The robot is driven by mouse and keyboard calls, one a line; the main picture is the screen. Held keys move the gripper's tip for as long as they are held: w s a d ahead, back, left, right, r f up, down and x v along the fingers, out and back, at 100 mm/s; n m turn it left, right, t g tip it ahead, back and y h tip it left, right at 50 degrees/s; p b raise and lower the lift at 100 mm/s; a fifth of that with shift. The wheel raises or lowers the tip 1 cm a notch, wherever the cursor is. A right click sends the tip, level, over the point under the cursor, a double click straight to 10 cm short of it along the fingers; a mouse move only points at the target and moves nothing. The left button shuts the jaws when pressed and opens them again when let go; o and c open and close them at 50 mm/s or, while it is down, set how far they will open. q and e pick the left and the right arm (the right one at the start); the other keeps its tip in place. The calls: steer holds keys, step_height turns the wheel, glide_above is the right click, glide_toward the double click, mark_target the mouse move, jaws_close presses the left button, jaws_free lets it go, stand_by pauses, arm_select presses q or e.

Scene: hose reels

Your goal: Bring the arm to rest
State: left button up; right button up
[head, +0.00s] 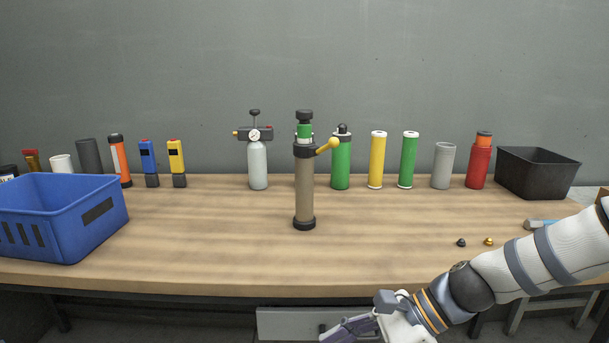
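My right arm comes in from the right and reaches down in front of the table (220,270). My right gripper (348,331) is low at the bottom edge of the head view, in front of the table's front edge and below its top. The frame cuts it off, so I cannot tell whether it is open or shut. Nothing held shows in the visible part. My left arm and gripper are not in view.
A brown cylinder (304,190) with a yellow-knobbed lever stands upright mid-table. A blue crate (70,225) is at left, a black bin (540,175) at back right. Bottles and canisters line the back. Two small caps (461,242) lie at right. The front middle is clear.

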steer(key=s+d+f+n+g+h, duration=0.1)
steer(key=s+d+f+n+h, duration=0.3)
steer(key=s+f, duration=0.85)
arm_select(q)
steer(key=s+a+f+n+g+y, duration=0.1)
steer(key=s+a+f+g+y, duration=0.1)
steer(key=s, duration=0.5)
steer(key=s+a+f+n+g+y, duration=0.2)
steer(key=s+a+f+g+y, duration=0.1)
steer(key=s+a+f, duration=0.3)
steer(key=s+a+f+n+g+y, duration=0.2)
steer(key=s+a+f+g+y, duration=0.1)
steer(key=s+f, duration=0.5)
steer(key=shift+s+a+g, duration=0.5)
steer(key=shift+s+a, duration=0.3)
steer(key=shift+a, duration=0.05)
arm_select(e)
steer(key=s+d+f+n+h, duration=0.3)
steer(key=s+d+n, duration=0.3)
steer(key=s, duration=0.3)
steer(key=s+d+f+n+h, duration=0.3)
steer(key=s+d+n, duration=0.2)
steer(key=s, duration=0.4)
steer(key=shift+s+d+f+n, duration=0.2)
steer(key=shift+s+d+n, duration=0.15)
steer(key=shift+d, duration=0.2)
